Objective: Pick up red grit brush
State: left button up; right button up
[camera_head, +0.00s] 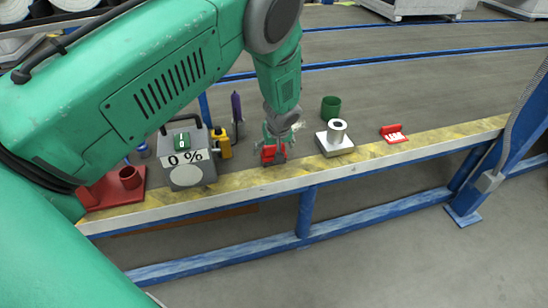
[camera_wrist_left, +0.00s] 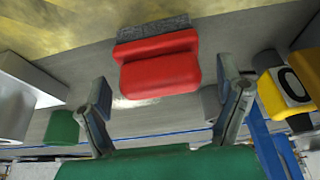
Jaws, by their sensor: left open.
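The red grit brush (camera_wrist_left: 160,70) has a red body with a grey rough strip along one edge. In the left wrist view it is large, upper middle, just beyond and between the fingertips. In the head view the brush (camera_head: 272,153) is on the yellow-edged table, partly covered by my gripper. My left gripper (camera_head: 274,141) is right above it, pointing down. My right gripper is not in view.
A grey box marked 0 % (camera_head: 187,171), a yellow bottle (camera_head: 221,144) and a purple-topped tool (camera_head: 237,112) stand left of the brush. A metal block with a cylinder (camera_head: 335,143), a green cup (camera_head: 331,106) and a red-and-white item (camera_head: 393,132) are to its right.

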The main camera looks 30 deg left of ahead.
pick_arm(q)
jog(key=shift+a, duration=0.1)
jog(key=c, duration=1.3)
jog(key=shift+d+r, duration=0.1)
jog(key=shift+d, duration=0.1)
notch_tip(320, 180, up, 10)
jog(key=p, duration=0.2)
jog(key=shift+p, duration=0.4)
jog(key=s+d+r+m+h+p, duration=0.1)
jog(key=s+d+r+m, duration=0.2)
jog(key=s+d+r, duration=0.1)
jog(key=s+d+r+m+t+h, duration=0.1)
jog(key=s+d+r+m, duration=0.2)
jog(key=s, duration=0.4)
jog(key=s+d+r+m+h+p, duration=0.1)
jog(key=s+d+r+m, duration=0.3)
jog(key=s+d+r, duration=0.1)
jog(key=shift+s+d+t+p, duration=0.2)
jog(key=shift+s+d, duration=0.1)
jog(key=shift+d, duration=0.25)
jog(key=shift+s+d+t+p, duration=0.15)
jog(key=shift+s+d, duration=0.1)
jog(key=shift+d, duration=0.25)
